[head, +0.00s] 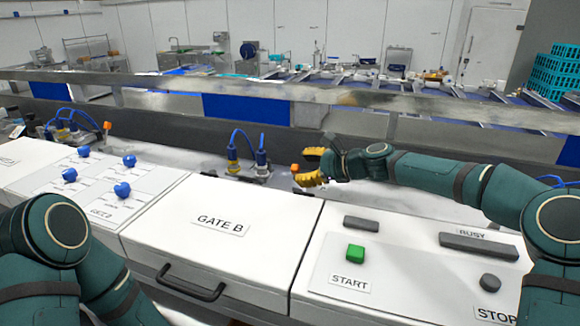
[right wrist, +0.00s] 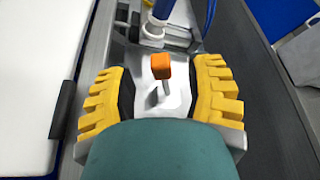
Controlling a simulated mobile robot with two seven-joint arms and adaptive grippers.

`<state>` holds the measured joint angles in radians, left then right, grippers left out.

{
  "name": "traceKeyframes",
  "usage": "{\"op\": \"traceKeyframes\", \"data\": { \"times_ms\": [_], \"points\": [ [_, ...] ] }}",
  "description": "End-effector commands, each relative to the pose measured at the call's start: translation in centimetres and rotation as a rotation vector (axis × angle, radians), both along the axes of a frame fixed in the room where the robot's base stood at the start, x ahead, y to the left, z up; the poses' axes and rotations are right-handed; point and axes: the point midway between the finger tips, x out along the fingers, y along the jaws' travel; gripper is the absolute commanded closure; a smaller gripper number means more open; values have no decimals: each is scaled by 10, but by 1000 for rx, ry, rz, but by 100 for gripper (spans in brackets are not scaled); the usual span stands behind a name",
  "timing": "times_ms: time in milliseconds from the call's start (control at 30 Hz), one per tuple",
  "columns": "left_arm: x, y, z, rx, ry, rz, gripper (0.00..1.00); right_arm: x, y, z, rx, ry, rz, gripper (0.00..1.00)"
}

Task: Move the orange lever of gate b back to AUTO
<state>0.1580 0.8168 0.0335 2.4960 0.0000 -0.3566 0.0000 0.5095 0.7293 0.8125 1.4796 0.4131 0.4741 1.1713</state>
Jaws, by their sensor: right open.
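The orange lever (head: 295,168) of gate b stands on a metal bracket behind the GATE B box (head: 222,226). In the right wrist view the lever's orange knob (right wrist: 161,66) sits on a thin metal stem above a pale plate. My right gripper (head: 312,165) has reached in from the right and is open. Its yellow fingers (right wrist: 165,90) stand on both sides of the lever, with a clear gap at each side. No AUTO marking is readable in either view. My left gripper is not in view; only part of my left arm shows at the lower left.
Blue-capped cylinders with blue hoses (head: 262,158) stand left of the lever. Another orange lever (head: 107,126) is farther left. A panel with blue knobs (head: 90,180) is at left. A green START button (head: 355,252) is on the right panel. A metal rail (head: 400,102) runs behind.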

Motion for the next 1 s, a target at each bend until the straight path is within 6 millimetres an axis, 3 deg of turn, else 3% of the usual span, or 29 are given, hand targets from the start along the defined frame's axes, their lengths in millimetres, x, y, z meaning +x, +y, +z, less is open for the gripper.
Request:
{"op": "traceKeyframes", "data": {
  "times_ms": [300, 700, 733, 867, 1000],
  "points": [
    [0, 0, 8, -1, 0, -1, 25, 23, 34, -14, 0, 0, 0, 47],
    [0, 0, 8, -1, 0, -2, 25, 26, 38, -17, -1, -1, -1, 47],
    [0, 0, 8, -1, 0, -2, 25, 26, 38, -17, -1, -1, -1, 52],
    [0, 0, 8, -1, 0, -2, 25, 26, 38, -17, -1, -1, -1, 97],
    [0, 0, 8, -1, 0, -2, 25, 26, 38, -17, -1, -1, -1, 100]
  ]
}}
